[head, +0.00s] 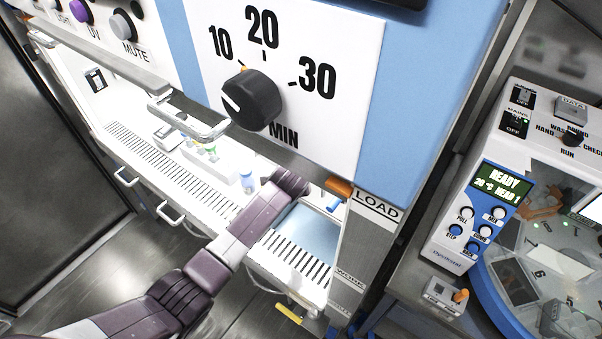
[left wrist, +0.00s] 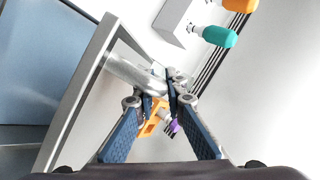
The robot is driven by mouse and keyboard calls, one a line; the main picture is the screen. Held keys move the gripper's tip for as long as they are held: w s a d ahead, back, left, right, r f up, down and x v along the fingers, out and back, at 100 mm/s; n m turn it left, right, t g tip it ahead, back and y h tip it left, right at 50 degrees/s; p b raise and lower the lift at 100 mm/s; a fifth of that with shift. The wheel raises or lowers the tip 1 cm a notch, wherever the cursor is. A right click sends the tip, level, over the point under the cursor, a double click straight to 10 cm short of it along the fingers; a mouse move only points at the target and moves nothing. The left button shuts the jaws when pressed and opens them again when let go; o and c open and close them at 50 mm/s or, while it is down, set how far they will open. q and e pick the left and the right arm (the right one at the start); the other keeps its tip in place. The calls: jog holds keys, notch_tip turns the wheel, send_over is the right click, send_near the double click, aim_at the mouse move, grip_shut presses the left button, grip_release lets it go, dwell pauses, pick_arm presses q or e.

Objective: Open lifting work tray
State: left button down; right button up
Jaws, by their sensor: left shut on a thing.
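The work tray appears as a blue panel (head: 310,229) inside the white cabinet in the head view, partly covered by my left arm. The left wrist view shows a blue panel with a grey metal rim (left wrist: 78,88). A short round metal bar (left wrist: 132,74) sticks out from that rim. My left gripper (left wrist: 166,82) is shut on this bar, its fingertips meeting at the bar's end. In the head view the left gripper (head: 291,183) reaches into the cabinet opening beside the panel, its fingers hidden. My right gripper is in neither view.
The cabinet's front panel with a dial (head: 251,100) hangs above the opening. A steel handle (head: 188,118) and a slotted white sill (head: 165,165) lie to the left. A round machine (head: 540,240) is at the right.

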pick_arm(q)
jog(key=shift+w+d+r, duration=0.1)
jog(key=shift+w+r, duration=0.05)
jog(key=shift+r, duration=0.05)
jog(key=c, duration=2)
grip_release()
jog(key=shift+f, duration=0.1)
jog(key=shift+o, duration=0.2)
jog(key=v, duration=1.2)
